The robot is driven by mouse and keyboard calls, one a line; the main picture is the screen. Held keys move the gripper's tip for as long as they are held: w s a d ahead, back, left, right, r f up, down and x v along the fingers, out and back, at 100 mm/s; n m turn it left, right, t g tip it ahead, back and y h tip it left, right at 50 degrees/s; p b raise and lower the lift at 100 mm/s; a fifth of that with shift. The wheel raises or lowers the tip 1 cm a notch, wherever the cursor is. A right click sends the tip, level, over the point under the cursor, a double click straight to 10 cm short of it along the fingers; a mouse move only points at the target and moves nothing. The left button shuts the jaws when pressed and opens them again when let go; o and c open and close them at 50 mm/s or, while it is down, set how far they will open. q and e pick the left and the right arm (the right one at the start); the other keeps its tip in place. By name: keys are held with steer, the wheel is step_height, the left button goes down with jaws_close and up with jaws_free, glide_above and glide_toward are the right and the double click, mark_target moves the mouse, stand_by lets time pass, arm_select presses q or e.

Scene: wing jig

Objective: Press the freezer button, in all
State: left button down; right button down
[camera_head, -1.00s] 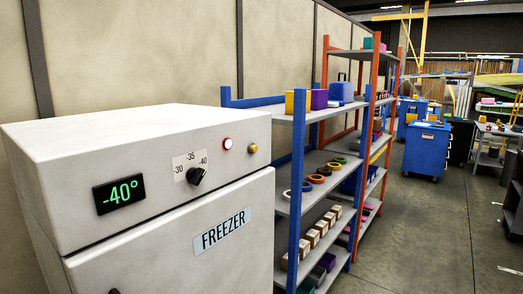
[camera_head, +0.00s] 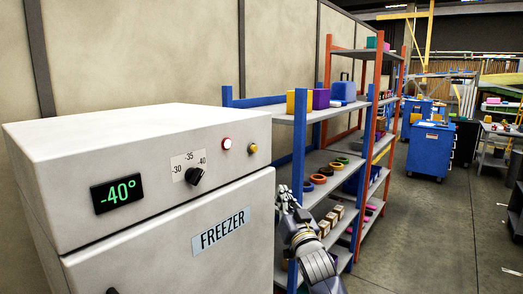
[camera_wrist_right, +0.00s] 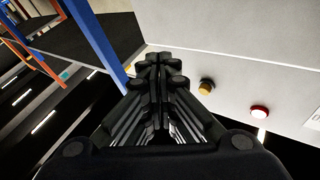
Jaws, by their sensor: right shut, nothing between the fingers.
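The white freezer (camera_head: 130,180) stands at the left in the head view. Its display (camera_head: 117,194) reads -40° in green. A black knob (camera_head: 194,176) sits on a scale from -30 to -40. A red button or lamp (camera_head: 227,144) and a smaller yellow button (camera_head: 251,148) are on the right of its panel. They also show in the right wrist view, the yellow one (camera_wrist_right: 206,86) beside my fingers and the red one (camera_wrist_right: 259,112) farther right. My right gripper (camera_head: 284,194) is shut and empty, to the right of and below the yellow button. My left gripper is not in view.
A blue-posted shelf (camera_head: 300,120) with boxes, rings and blocks stands just right of the freezer, behind my right arm. An orange-posted shelf (camera_head: 375,120) follows. A blue cabinet (camera_head: 427,150) stands farther back. The grey floor (camera_head: 430,240) at the right is clear.

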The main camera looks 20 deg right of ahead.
mark_target(254, 149)
steer(key=s+d+r+t, duration=0.1)
steer(key=s+r+t, duration=0.1)
steer(key=r, duration=1.1)
steer(key=shift+s+d+m, duration=0.35)
steer(key=shift+s+m, duration=0.05)
steer(key=shift+s, duration=0.2)
steer(key=shift+w+a+f, duration=0.1)
steer(key=w+a+b, duration=0.3)
steer(key=w+a, duration=0.2)
steer(key=w, duration=0.2)
steer(key=shift+b, duration=0.3)
steer(key=shift+a, duration=0.15)
steer(key=shift+w+a, duration=0.2)
steer(key=shift+w, duration=0.05)
